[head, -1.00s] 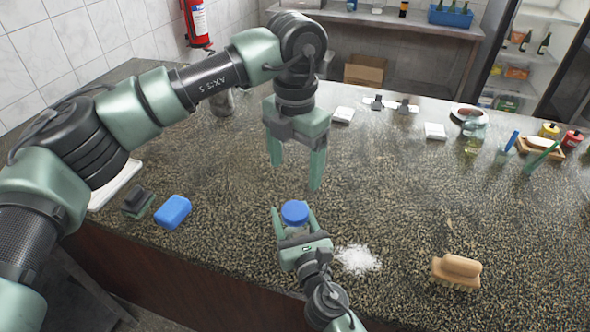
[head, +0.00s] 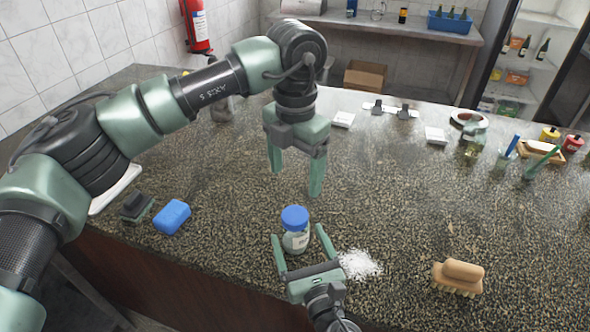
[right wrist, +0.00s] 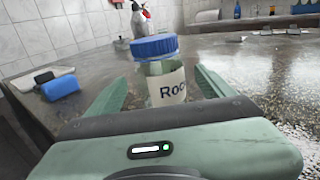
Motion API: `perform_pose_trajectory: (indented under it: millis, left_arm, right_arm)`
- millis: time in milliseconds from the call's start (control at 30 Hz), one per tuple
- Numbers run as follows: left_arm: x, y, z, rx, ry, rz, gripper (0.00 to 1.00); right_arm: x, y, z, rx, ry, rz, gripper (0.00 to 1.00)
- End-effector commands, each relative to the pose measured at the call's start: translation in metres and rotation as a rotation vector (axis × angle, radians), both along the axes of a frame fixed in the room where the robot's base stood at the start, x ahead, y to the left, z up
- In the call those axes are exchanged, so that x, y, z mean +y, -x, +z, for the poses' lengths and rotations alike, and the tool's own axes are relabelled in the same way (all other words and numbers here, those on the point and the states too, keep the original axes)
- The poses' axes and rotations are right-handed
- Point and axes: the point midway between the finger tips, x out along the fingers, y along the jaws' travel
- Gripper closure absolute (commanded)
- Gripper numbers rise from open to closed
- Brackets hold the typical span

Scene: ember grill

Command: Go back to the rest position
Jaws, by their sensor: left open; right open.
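My left gripper (head: 293,178) is open and empty, pointing down above the counter behind the jar. My right gripper (head: 299,237) is open low over the front of the counter.
A pile of white grains (head: 360,264) lies right of the right gripper. A wooden brush (head: 460,277) is further right. A blue sponge (head: 172,216) and a dark scrubber (head: 137,207) sit at left. The middle of the stone counter (head: 400,190) is clear.

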Motion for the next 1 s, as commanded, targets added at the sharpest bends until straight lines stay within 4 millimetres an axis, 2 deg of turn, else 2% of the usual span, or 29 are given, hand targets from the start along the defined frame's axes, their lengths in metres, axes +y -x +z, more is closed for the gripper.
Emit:
perform_pose_trajectory:
  millis: [100,200,667,767,1000]
  left_arm:
    - [0.0,0.0,-0.003,0.0,0.0,0.0,0.23]
    - [0.0,0.0,-0.004,0.0,0.0,0.0,0.23]
    - [0.0,0.0,-0.002,0.0,0.0,0.0,0.23]
    - [0.0,0.0,0.011,-0.001,0.001,0.0,0.23]
    - [0.0,0.0,0.055,0.0,0.0,0.0,0.23]
  right_arm:
    - [-0.004,0.012,-0.001,0.001,0.0,0.0,0.17]
    - [-0.005,0.016,0.0,0.0,0.0,0.0,0.17]
    - [-0.005,0.016,0.002,0.0,-0.001,-0.001,0.17]
    - [-0.005,0.016,0.014,-0.001,-0.001,-0.001,0.17]
    - [-0.005,0.016,0.059,0.0,-0.001,-0.001,0.17]
